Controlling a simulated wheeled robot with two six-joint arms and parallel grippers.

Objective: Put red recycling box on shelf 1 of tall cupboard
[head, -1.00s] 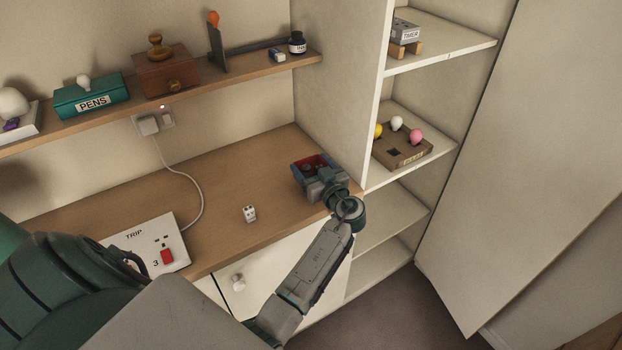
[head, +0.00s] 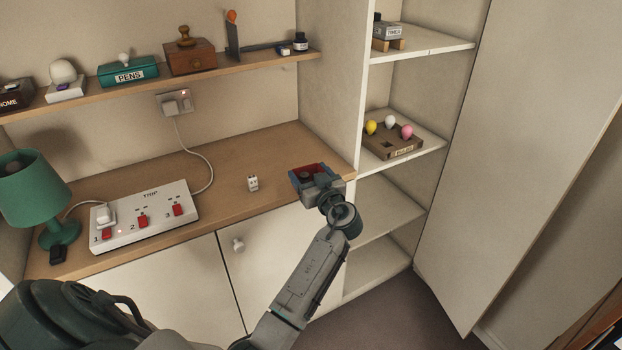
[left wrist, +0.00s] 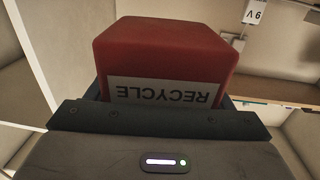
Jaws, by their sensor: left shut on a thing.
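The red recycling box (left wrist: 165,55) fills the middle of the left wrist view, its white RECYCLE label upside down there. In the head view only a small red part of it (head: 306,171) shows, the rest hidden by my gripper. My left gripper (head: 316,183) is shut on the box, over the right end of the wooden desk; I cannot tell its height. The tall cupboard (head: 372,90) stands open to the right of the gripper. Its upper two shelves hold things; the lower shelf (head: 385,218) and the cupboard floor look empty. No shelf number is readable. My right gripper is not in view.
A timer (head: 388,32) stands on the cupboard's top visible shelf, and a brown block with coloured knobs (head: 393,143) on the one below. The open door (head: 530,140) bounds the right.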

